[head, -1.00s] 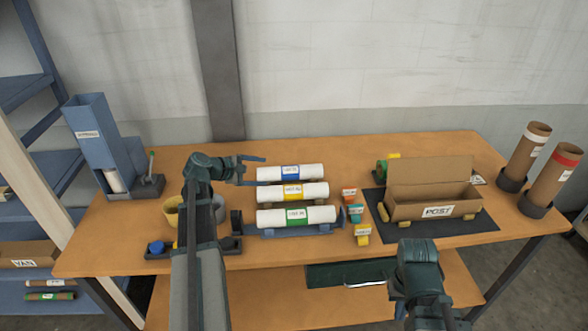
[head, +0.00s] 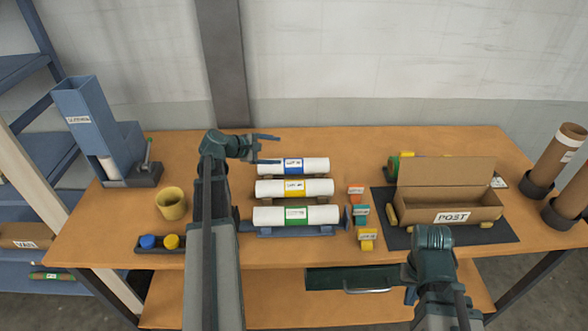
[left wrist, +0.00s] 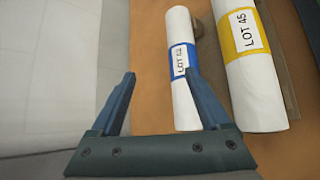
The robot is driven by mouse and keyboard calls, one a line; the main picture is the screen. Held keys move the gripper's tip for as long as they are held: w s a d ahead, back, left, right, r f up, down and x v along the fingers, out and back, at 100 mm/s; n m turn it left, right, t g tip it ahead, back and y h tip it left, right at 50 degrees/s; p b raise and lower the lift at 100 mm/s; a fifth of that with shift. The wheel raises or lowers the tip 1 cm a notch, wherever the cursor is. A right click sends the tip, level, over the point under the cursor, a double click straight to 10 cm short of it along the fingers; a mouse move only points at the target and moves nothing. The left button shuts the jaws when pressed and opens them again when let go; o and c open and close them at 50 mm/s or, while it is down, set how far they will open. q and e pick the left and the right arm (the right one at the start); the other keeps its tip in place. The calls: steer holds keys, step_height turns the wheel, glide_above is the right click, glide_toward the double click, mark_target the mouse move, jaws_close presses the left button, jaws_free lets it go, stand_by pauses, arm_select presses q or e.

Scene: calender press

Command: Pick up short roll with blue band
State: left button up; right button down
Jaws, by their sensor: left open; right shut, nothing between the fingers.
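The short white roll with the blue band (head: 316,165) lies across the rack at the back of three stacked rows. In the left wrist view its blue band (left wrist: 182,60) reads LOT and a partly legible number. My left gripper (head: 270,149) is open and empty near the roll's left end, with its fingers pointing right.
A yellow-banded roll (head: 318,187) and a green-banded roll (head: 325,215) lie in front of the blue-banded one. Small tagged blocks (head: 361,215) stand right of the rack. A POST box (head: 480,214) is further right. A yellow cup (head: 171,204) stands at left.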

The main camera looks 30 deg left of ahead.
mark_target(284, 166)
arm_select(q)
step_height(284, 166, down, 7)
steer(key=b, duration=0.5)
steer(key=shift+r+b, duration=0.1)
steer(key=shift+b, duration=0.3)
steer(key=shift+b+x, duration=0.55)
steer(key=shift+x, duration=0.45)
steer(key=shift+w+d, duration=0.1)
steer(key=shift+w, duration=0.1)
steer(key=b+x, duration=0.2)
steer(key=x, duration=0.3)
steer(key=shift+b, duration=0.3)
jaws_close()
